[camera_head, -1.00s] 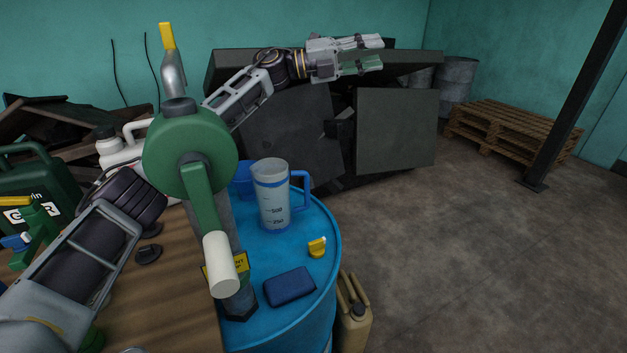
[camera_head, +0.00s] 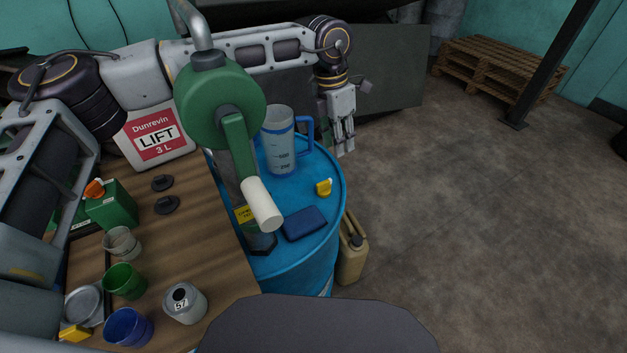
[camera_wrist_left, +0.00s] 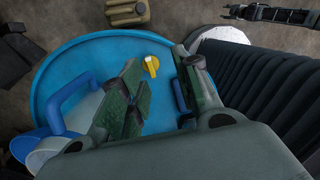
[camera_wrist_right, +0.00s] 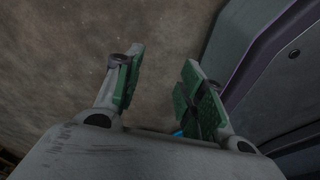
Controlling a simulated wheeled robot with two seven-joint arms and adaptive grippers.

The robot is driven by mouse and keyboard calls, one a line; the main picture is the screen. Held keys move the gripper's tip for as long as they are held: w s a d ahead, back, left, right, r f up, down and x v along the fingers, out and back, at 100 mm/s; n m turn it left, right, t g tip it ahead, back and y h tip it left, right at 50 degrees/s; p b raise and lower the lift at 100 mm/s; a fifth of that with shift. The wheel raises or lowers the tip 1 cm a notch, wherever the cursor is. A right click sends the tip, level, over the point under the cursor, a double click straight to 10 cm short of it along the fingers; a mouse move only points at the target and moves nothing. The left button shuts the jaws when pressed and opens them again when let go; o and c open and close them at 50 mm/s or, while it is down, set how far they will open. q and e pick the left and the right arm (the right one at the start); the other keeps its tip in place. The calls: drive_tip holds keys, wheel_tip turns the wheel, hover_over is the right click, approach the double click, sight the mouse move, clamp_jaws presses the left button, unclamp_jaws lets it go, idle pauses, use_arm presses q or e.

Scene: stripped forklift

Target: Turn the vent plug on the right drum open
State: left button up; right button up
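The blue drum (camera_head: 318,252) stands right of the wooden bench. The yellow vent plug (camera_head: 323,187) sits on the drum's top near the right rim. My left gripper (camera_head: 345,146) points down at the rim, behind and right of the plug. In the left wrist view my left gripper (camera_wrist_left: 164,80) is open and empty, with the plug (camera_wrist_left: 151,65) showing between and beyond its fingers, apart from them. My right gripper (camera_wrist_right: 162,62) is open and empty over the floor in its wrist view; it is not in the head view.
A clear measuring jug (camera_head: 280,150) and a dark blue block (camera_head: 304,224) are on the drum top. A tan jerrycan (camera_head: 352,258) stands beside the drum. The bench (camera_head: 215,262) holds tins, pots and bottles.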

sight(322, 182)
use_arm(q)
drive_tip(key=a+y, duration=0.1)
drive_tip(key=a+f, duration=0.1)
drive_tip(key=a, duration=0.1)
drive_tip(key=shift+s+a+f+y, duration=0.1)
drive_tip(key=shift+s+a+y, duration=0.1)
drive_tip(key=shift+y, duration=0.2)
use_arm(e)
drive_tip(key=shift+s+a, duration=0.8)
drive_tip(key=shift+a, duration=0.3)
use_arm(q)
wheel_tip(322, 182, down, 12)
drive_tip(key=shift+f+p, duration=0.1)
drive_tip(key=shift+p, duration=0.35)
drive_tip(key=shift+d+f, duration=0.1)
drive_tip(key=shift+f, duration=0.7)
use_arm(e)
drive_tip(key=shift+s+d+r+g, duration=0.15)
drive_tip(key=shift+s+d+g, duration=0.15)
drive_tip(key=shift+s+d, duration=0.35)
drive_tip(key=shift+a, duration=0.25)
use_arm(q)
clamp_jaws()
use_arm(e)
drive_tip(key=shift+a, duration=0.4)
